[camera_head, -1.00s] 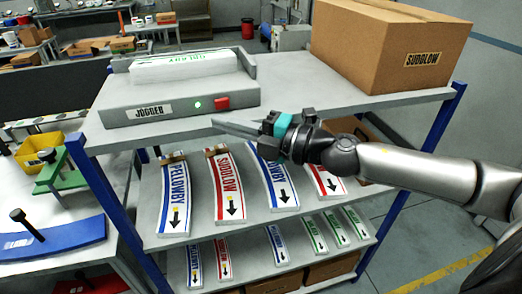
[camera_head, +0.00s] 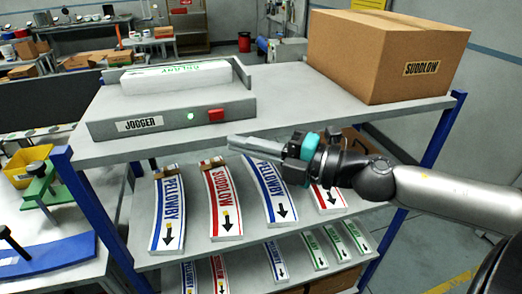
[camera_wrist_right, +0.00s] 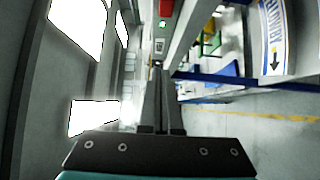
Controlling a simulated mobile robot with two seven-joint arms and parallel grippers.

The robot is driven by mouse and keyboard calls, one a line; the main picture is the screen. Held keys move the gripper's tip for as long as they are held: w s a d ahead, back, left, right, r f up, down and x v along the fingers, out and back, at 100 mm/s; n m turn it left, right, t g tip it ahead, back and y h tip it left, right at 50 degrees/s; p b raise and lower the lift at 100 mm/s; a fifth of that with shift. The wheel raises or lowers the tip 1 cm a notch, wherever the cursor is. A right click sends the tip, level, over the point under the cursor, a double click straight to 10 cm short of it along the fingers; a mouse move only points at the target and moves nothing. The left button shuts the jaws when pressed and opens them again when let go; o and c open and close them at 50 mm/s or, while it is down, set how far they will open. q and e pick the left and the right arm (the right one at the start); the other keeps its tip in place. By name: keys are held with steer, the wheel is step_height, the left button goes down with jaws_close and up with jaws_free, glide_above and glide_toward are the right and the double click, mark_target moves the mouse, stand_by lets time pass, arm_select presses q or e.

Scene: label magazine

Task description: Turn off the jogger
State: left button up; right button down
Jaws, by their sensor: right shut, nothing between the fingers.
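The jogger (camera_head: 185,125) is a grey box on the left of the top shelf, with a nameplate, a lit green light (camera_head: 191,116) and a red button (camera_head: 216,115) on its front. A white stack of labels (camera_head: 177,77) lies on top. My right gripper (camera_head: 232,141) is shut and empty, its tips pointing left, just below and right of the button in the head view, apart from it. In the right wrist view the shut fingers (camera_wrist_right: 160,72) point toward the jogger front, where the red button (camera_wrist_right: 165,8) and green light (camera_wrist_right: 162,23) show near the top edge. My left gripper is out of view.
The shelf top (camera_head: 300,105) between box and jogger is clear. Curved label stacks (camera_head: 222,200) lie on the tiers below. A blue post (camera_head: 85,200) is at the left corner.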

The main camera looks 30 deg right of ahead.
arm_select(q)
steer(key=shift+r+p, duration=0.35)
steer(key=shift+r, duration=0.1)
arm_select(e)
steer(key=shift+s+d, duration=0.35)
steer(key=shift+s, duration=0.5)
steer(key=shift+s+d, duration=0.3)
steer(key=shift+s, duration=0.5)
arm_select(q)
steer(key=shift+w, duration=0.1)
